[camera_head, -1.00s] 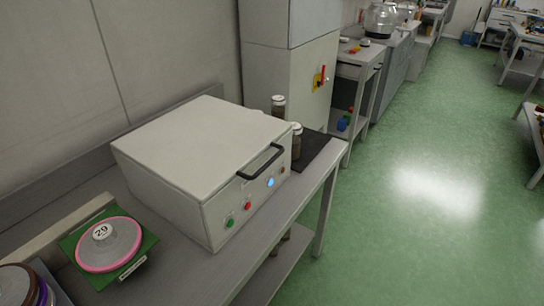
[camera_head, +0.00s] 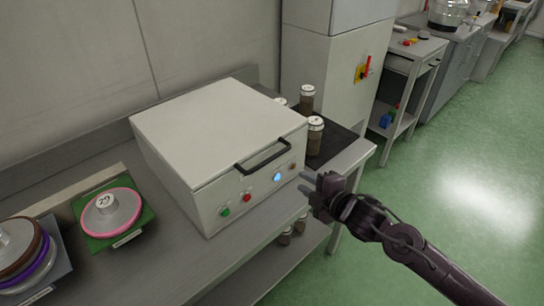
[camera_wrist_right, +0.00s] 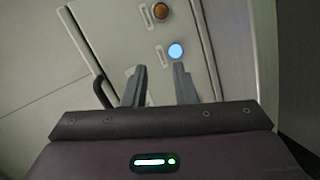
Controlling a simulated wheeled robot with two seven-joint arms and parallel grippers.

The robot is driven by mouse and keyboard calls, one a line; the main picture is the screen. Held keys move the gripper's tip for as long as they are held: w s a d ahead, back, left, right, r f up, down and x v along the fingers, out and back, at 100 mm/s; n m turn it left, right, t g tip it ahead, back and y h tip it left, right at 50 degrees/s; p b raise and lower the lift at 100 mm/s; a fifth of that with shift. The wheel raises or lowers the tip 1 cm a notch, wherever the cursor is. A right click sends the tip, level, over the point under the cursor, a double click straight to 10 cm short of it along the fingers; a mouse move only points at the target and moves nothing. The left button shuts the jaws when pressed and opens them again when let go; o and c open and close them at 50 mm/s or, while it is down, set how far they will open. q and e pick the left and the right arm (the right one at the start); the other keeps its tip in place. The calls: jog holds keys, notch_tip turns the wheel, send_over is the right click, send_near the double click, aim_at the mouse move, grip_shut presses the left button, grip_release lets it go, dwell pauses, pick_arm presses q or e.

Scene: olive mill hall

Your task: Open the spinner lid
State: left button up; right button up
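The spinner is a cream box (camera_head: 215,150) on the grey bench in the head view. Its lid (camera_head: 215,122) is closed, with a black bar handle (camera_head: 263,157) on the front edge. The front panel carries green and red buttons and a lit blue one (camera_head: 277,177). My right gripper (camera_head: 304,184) is open and empty, in front of the panel's right end and apart from the handle. In the right wrist view, its two fingers (camera_wrist_right: 159,80) are spread below the blue light (camera_wrist_right: 176,51), with the black handle (camera_wrist_right: 103,92) to their left. My left gripper is not in view.
Jars with white caps (camera_head: 315,135) stand on a dark mat (camera_head: 338,148) right of the spinner. A green plate with a pink-rimmed disc (camera_head: 108,212) lies to the left. A cabinet (camera_head: 330,75) stands behind. The green floor (camera_head: 445,185) at right is open.

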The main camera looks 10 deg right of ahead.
aim_at(269, 158)
jog(key=s+a+r+n+y, duration=0.3)
jog(key=s+a+r+n, duration=0.1)
jog(key=r, duration=0.5)
jog(key=shift+n, duration=0.4)
jog(key=x, duration=0.2)
jog(key=p+x, duration=0.1)
jog(key=x, duration=0.2)
jog(key=p+x, duration=0.1)
jog(key=x, duration=0.2)
jog(key=shift+s+a, duration=0.25)
jog(key=shift+a, duration=0.1)
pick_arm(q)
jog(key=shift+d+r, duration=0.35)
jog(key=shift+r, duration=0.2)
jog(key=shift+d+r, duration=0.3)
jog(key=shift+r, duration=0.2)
pick_arm(e)
jog(key=shift+c, duration=0.4)
grip_shut()
